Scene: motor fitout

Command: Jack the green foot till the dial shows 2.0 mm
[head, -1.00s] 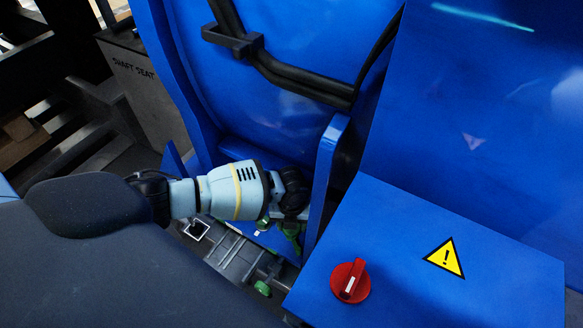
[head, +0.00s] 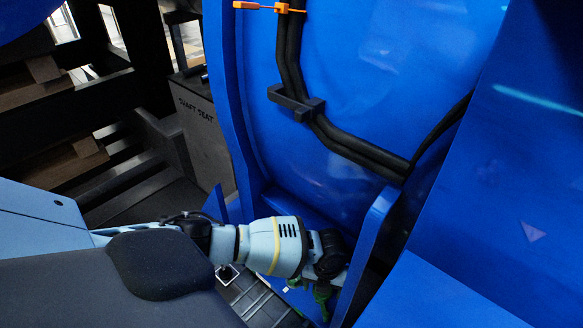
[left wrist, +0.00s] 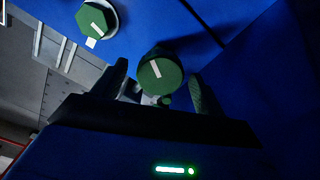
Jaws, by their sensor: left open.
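A green hexagonal foot head (left wrist: 160,76) with a white mark shows in the left wrist view. My left gripper (left wrist: 160,70) is open, with one finger on each side of this head; I cannot tell whether they touch it. A second green head (left wrist: 96,20) with a white mark is at the upper left, outside the fingers. In the head view my left gripper (head: 326,282) reaches down between blue walls, beside green parts (head: 322,296) partly hidden by the arm. No readable dial shows. My right gripper is not in view.
A blue upright plate (head: 370,245) stands close right of the gripper. The large blue housing (head: 370,70) rises behind, with black cables (head: 340,137) across it. A grey block marked SHAFT SEAT (head: 205,140) is at the left.

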